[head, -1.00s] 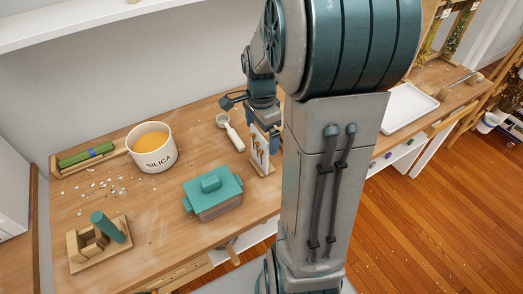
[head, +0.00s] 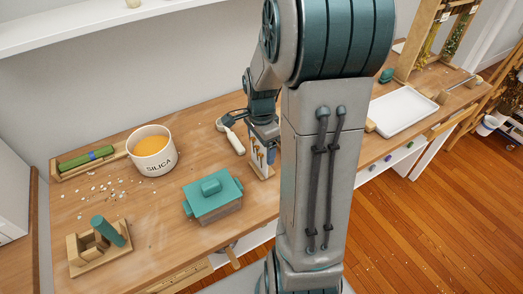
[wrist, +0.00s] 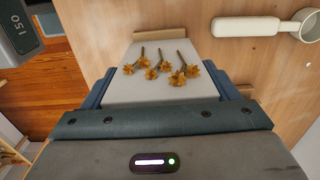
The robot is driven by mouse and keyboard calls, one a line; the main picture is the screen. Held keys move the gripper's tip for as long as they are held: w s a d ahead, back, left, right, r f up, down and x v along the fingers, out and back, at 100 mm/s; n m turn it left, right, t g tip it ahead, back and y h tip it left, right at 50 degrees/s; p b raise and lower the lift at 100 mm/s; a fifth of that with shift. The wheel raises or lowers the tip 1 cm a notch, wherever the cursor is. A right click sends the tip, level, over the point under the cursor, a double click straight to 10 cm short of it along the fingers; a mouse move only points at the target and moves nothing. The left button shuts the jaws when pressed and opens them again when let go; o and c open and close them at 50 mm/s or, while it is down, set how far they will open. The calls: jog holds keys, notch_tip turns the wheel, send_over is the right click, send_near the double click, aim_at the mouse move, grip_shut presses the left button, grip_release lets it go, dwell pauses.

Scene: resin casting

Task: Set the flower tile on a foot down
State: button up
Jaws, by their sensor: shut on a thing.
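The flower tile (head: 257,153) is a pale slab with several orange flowers. It stands upright under my gripper (head: 265,137) in the head view, partly hidden by my arm. In the wrist view the flower tile (wrist: 155,92) fills the space between the two blue fingers of my gripper (wrist: 163,88), which is shut on it. A wooden foot (head: 264,174) is at the tile's lower edge on the bench. In the wrist view a wooden strip of the foot (wrist: 160,34) shows past the tile's far edge. I cannot tell whether the tile is seated in it.
A white scoop (head: 233,137) lies close behind the tile. A teal-lidded box (head: 213,200), a SILICA pot (head: 152,155) and a wooden block stand (head: 97,257) are to the left. A white tray (head: 403,112) is to the right. Bench (head: 140,215) between the box and pot is free.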

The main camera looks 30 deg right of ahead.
jog(key=shift+r, duration=0.1)
notch_tip(320, 180, up, 4)
jog(key=shift+r, duration=0.15)
jog(key=s+d+r, duration=0.6)
jog(key=s+d, duration=0.1)
jog(key=d, duration=0.2)
jog(key=shift+r+b, duration=0.25)
jog(key=shift+b, duration=0.15)
jog(key=shift+s+d, duration=0.15)
jog(key=shift+s, duration=0.05)
